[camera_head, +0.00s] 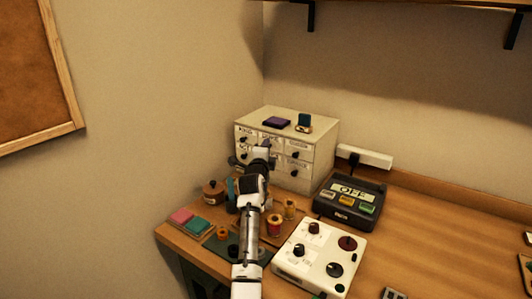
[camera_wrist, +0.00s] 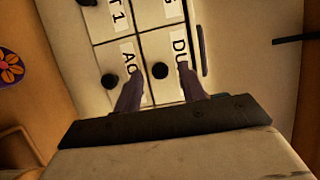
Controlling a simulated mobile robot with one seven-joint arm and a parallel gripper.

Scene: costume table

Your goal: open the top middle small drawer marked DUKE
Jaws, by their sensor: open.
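The pale drawer cabinet (camera_head: 318,152) stands at the back of the table with rows of small labelled drawers and dark knobs. The top middle drawer (camera_head: 271,139) is partly hidden behind my gripper (camera_head: 261,149). In the wrist view the picture is turned sideways; the label starting "DU" (camera_wrist: 180,44) shows, with the rest behind a finger. The dark round knob (camera_wrist: 160,70) of this drawer sits between and just ahead of the fingertips of my gripper (camera_wrist: 160,80). The gripper is open, one finger on each side of the knob's line. The drawer looks shut.
A neighbouring knob (camera_wrist: 108,81) lies beside the left finger in the wrist view. A purple box (camera_head: 277,121) and a small stand (camera_head: 304,123) sit on the cabinet. Thread spools (camera_head: 274,224), a dark OFF device (camera_head: 350,203) and a white control panel (camera_head: 318,255) crowd the table.

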